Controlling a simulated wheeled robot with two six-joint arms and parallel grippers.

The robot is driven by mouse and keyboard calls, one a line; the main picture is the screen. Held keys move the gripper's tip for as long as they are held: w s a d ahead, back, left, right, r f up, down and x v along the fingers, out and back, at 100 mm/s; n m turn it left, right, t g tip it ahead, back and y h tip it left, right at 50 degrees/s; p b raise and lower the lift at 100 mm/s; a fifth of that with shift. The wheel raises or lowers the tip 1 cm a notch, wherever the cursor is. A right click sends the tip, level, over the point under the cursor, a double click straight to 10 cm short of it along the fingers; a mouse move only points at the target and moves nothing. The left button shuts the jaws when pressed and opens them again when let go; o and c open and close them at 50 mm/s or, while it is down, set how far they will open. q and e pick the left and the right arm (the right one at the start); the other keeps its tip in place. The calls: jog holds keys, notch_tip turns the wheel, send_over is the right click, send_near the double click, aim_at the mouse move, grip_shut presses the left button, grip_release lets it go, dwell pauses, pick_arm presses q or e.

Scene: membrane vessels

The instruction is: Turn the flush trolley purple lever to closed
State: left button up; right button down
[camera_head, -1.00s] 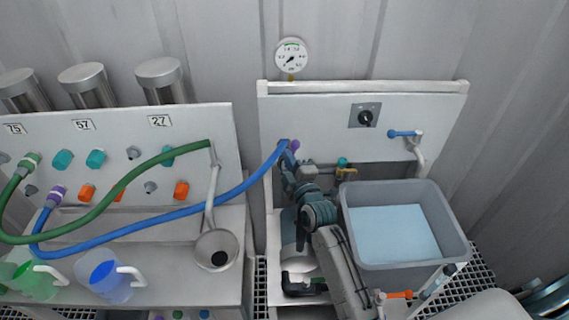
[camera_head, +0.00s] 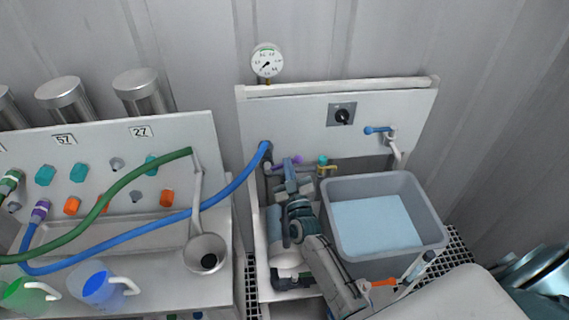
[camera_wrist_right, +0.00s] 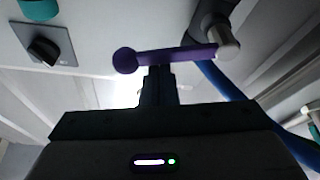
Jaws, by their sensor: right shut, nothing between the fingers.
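The purple lever (camera_head: 285,162) shows in the head view on the flush trolley's panel (camera_head: 300,125), just right of the blue hose's end. It lies roughly level, its knob to the right. In the right wrist view the purple lever (camera_wrist_right: 175,55) runs from a round knob at the left to a metal pivot (camera_wrist_right: 228,43) at the right. My right gripper (camera_head: 290,168) is at the lever. Its shut fingers (camera_wrist_right: 158,75) meet the middle of the lever's edge in the wrist view, with nothing between them; I cannot tell if they touch. My left gripper is not in view.
A blue hose (camera_head: 150,240) runs from the trolley to the left bench. A grey basin of water (camera_head: 330,225) stands right of my arm. A black knob (camera_head: 342,116) and blue tap lever (camera_head: 378,130) are on the panel.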

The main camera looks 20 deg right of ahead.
jog(key=shift+d+f+m+h+b, duration=0.15)
jog(key=shift+f+m+h, duration=0.2)
jog(key=shift+m, duration=0.55)
jog(key=shift+d+f+m+h+b, duration=0.15)
jog(key=shift+f+m+h, duration=0.25)
jog(key=shift+m, duration=0.5)
jog(key=shift+d+f+m+h+b, duration=0.15)
jog(key=shift+f+m+h, duration=0.2)
jog(key=shift+m, duration=0.55)
jog(key=shift+r, duration=0.15)
jog(key=s+a, duration=0.2)
jog(key=s, duration=0.7)
jog(key=shift+a+r, duration=0.25)
jog(key=shift+a, duration=0.1)
jog(key=shift+s, duration=0.1)
